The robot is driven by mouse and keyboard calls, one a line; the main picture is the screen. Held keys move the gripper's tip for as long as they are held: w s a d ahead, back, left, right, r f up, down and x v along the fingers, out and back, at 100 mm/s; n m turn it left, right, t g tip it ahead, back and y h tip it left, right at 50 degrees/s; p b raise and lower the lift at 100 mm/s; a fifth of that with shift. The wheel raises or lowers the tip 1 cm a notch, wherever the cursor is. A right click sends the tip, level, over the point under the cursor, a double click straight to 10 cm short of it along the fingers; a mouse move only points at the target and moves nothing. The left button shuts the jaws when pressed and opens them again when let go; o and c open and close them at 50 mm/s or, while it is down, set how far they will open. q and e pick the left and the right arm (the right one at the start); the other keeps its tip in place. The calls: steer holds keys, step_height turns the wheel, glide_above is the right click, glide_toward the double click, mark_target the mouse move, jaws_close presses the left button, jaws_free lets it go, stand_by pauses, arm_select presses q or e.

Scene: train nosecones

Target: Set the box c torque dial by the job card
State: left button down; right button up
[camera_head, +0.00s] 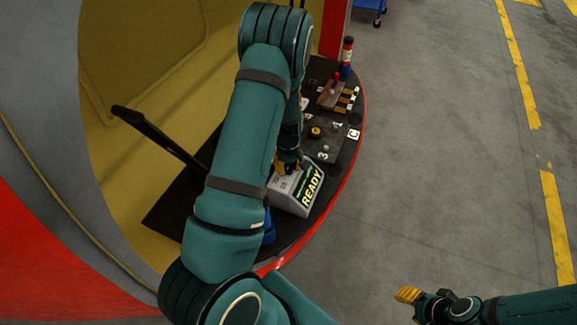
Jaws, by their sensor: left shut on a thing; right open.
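My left gripper (288,167) comes down behind my teal arm to the top of a grey box (288,203). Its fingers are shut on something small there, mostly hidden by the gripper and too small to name. I cannot make out a job card. My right gripper (408,294) is open and empty above the floor at lower right.
The dark platform has a red curved rim (350,160). Farther back on it stand a brown block with yellow strips (333,95) and a red-and-blue cylinder (346,60). A black bar (155,133) slants up at left. The grey floor (450,170) at right is open.

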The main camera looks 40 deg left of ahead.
mark_target(289, 167)
arm_select(q)
steer(key=c, duration=0.6)
jaws_free()
steer(key=shift+r, duration=0.1)
step_height(289, 167, up, 12)
steer(key=shift+d+f, duration=0.1)
steer(key=shift+f, duration=0.1)
